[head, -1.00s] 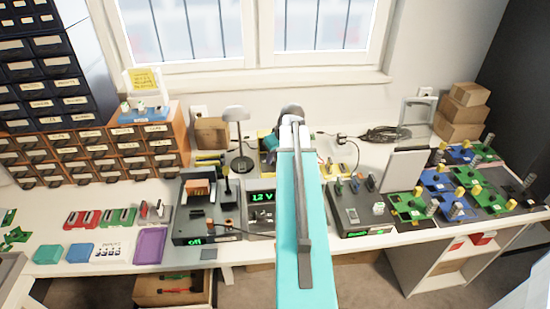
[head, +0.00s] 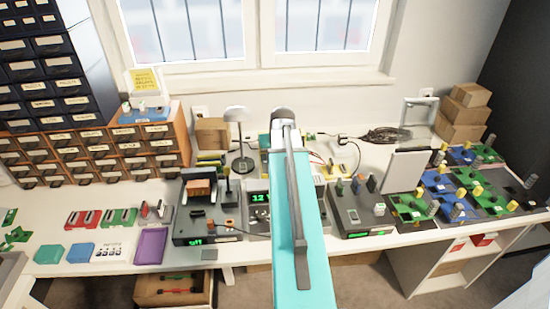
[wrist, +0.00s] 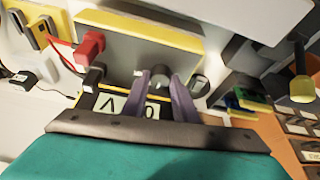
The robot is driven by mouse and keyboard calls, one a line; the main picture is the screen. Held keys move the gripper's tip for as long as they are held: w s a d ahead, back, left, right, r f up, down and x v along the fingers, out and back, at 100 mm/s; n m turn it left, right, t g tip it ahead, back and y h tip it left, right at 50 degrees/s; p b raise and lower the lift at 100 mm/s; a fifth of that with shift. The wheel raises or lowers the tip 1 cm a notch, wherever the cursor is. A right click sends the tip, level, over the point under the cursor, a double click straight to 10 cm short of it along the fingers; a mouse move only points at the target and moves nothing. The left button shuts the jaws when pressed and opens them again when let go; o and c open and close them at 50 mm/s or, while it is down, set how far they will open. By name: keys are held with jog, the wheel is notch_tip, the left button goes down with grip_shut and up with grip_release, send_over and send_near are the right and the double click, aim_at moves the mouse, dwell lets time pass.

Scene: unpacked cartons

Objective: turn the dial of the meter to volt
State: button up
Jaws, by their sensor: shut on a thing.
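The meter (wrist: 135,38) is a grey box with yellow edges, seen close in the wrist view. Its dark round dial (wrist: 160,74) is on the side facing my wrist. My gripper (wrist: 161,84) has its two purple-grey fingers on either side of the dial and is shut on it. Below the dial are pale labels, one reading V (wrist: 107,104) and one like 0 (wrist: 153,109). I cannot tell which label the dial points to. In the head view my teal arm hides the fingers and the dial.
A red plug-like part (wrist: 89,45) sticks out of the meter. In the head view, a power supply with a green display (head: 259,198) stands left of my arm, and a grey tester box (head: 362,212) stands right. A lamp (head: 240,140) stands behind. The right end holds circuit boards (head: 440,182).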

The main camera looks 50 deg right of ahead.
jog(key=shift+w+a, duration=0.1)
jog(key=o, duration=1)
jog(key=shift+o, duration=0.2)
jog(key=shift+r, duration=0.1)
jog(key=b+v, duration=0.2)
jog(key=v, duration=1.1)
jog(key=shift+s+r, duration=0.2)
jog(key=shift+r, duration=0.05)
jog(key=shift+s, duration=0.1)
